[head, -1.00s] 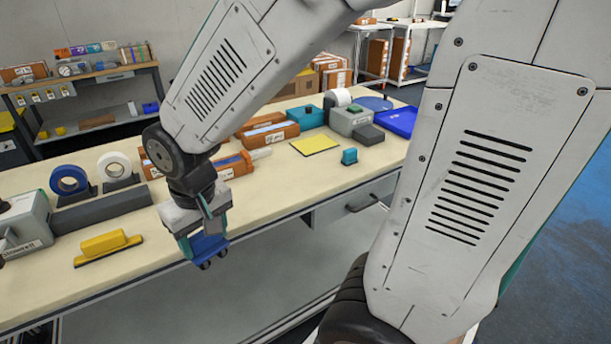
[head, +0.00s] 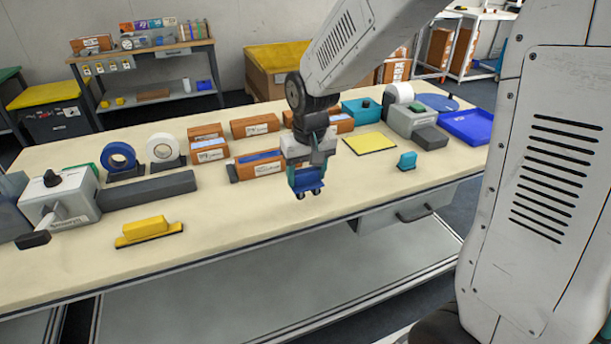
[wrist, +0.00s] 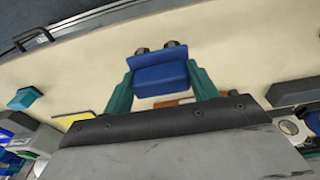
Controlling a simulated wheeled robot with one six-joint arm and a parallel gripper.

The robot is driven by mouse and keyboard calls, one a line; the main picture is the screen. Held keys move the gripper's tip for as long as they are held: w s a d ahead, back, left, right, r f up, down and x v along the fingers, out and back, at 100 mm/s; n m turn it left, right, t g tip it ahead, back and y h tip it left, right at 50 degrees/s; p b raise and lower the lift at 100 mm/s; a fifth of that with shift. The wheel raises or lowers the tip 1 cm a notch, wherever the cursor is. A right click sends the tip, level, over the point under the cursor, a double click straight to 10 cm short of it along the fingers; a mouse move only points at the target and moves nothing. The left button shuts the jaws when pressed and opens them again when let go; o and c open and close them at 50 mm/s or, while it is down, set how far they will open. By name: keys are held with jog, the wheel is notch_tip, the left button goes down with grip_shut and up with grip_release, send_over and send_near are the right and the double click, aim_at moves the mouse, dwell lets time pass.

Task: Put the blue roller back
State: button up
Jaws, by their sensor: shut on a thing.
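My gripper (head: 306,180) is shut on the blue roller (head: 308,181), with its teal fingers on either side of it. In the head view the roller appears over the front part of the cream table (head: 250,222), its dark wheels pointing down. Whether it touches the tabletop is hard to tell, but it looks held above it. In the wrist view the blue roller (wrist: 160,74) sits between the teal fingers (wrist: 160,92), with two dark wheels at its far side.
A yellow block tool (head: 148,230) and a long grey bar (head: 148,190) lie to the left. Orange boxes (head: 258,163) stand behind the gripper. A yellow sheet (head: 370,143), a teal block (head: 407,161) and a blue tray (head: 466,127) are to the right. The front middle tabletop is clear.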

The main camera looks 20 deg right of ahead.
aim_at(303, 176)
jog(key=w+f, duration=0.4)
jog(key=shift+d, duration=0.4)
jog(key=shift+s+r, duration=0.1)
